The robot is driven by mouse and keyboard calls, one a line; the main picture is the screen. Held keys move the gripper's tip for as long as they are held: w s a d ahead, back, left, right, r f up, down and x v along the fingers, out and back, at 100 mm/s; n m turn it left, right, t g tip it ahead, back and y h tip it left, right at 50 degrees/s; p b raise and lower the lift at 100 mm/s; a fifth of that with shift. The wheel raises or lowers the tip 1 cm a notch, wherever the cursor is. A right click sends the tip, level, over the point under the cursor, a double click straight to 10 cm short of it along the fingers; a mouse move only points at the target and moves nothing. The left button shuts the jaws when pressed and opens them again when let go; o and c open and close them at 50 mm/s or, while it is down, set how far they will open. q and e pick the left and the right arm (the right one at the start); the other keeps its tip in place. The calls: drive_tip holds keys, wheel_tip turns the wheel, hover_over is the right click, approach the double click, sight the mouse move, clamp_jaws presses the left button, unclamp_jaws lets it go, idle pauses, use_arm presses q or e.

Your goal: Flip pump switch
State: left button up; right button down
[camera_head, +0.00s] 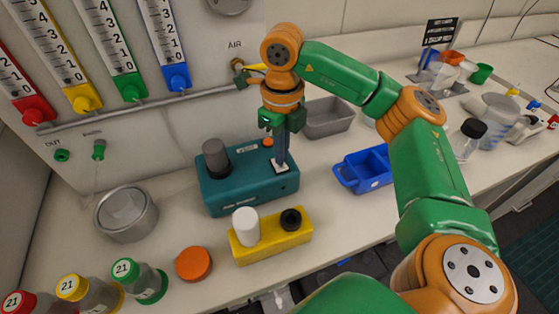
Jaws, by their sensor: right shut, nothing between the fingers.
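The pump (243,188) is a teal box on the bench, with a grey cylinder (216,157) on its left top and an orange knob (268,142) at its back edge. A small white switch plate (281,167) sits on its right top. My right gripper (281,163) points down with its fingers shut and empty. Its tips are at the switch plate and hide part of it. I cannot tell whether they touch the switch or which way it is set. My left gripper is not in view.
A yellow block (271,241) with a white and a black cap stands in front of the pump. A metal bowl (125,213) is at left, a blue tray (364,170) at right, and a grey tray (328,118) behind. Bottles and an orange lid (194,263) line the front left.

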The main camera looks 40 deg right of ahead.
sight(282, 167)
drive_tip(key=shift+f+b, duration=0.8)
drive_tip(key=shift+f, duration=0.15)
idle(0.7)
wheel_tip(282, 167, up, 7)
drive_tip(key=p, duration=0.6)
drive_tip(key=shift+r, duration=0.15)
drive_tip(key=shift+f, duration=0.2)
